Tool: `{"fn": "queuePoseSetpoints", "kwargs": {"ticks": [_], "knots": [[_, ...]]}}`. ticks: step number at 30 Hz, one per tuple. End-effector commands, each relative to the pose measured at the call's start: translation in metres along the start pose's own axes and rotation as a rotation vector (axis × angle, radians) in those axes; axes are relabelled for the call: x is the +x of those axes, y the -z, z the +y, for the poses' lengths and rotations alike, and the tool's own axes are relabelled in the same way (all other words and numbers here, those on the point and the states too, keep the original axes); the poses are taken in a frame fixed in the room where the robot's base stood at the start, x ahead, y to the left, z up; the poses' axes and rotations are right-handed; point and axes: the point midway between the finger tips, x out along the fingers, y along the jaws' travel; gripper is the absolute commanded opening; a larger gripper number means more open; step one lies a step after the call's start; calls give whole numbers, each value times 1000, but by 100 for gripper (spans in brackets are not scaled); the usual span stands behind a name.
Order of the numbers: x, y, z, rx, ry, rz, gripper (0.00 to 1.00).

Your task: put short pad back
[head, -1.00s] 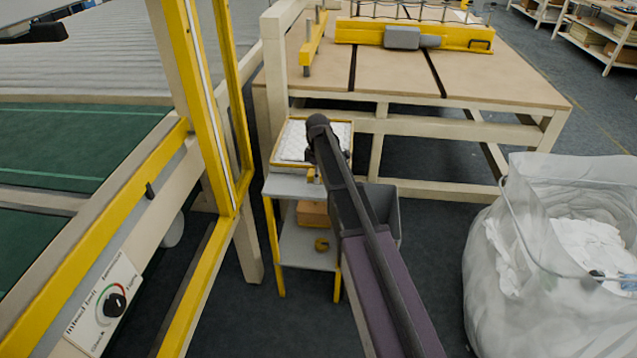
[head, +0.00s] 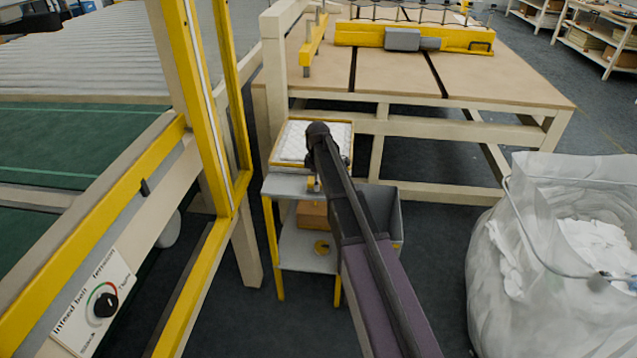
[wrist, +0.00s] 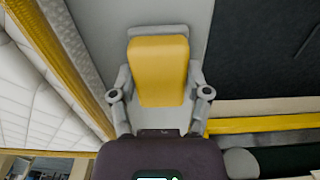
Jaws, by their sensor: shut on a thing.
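My gripper (wrist: 158,88) is shut on a yellow rounded block, the short pad by its looks (wrist: 160,62). The block sits between both fingers in the wrist view, over or against a light grey surface (wrist: 204,35); I cannot tell whether it touches it. In the head view, my gripper (head: 314,178) is at the top of a small grey cart (head: 285,186), in front of a yellow-edged tray (head: 273,160) with white quilted wadding (head: 295,140). My arm hides part of the cart and tray.
A yellow machine frame (head: 205,110) is close on the left, a wooden table (head: 480,85) behind, a white bag (head: 490,245) at right.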

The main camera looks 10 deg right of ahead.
Motion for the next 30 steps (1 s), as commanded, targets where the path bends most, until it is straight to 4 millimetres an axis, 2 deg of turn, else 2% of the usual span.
{"fn": "queuePoseSetpoints", "kwargs": {"ticks": [4,5,8,23,30], "knots": [[4,0,0,0,0,0,17],[4,0,0,0,0,0,65],[3,0,0,0,0,0,94],[2,0,0,-1,0,0,96],[-6,1,0,-1,0,0,96]]}}
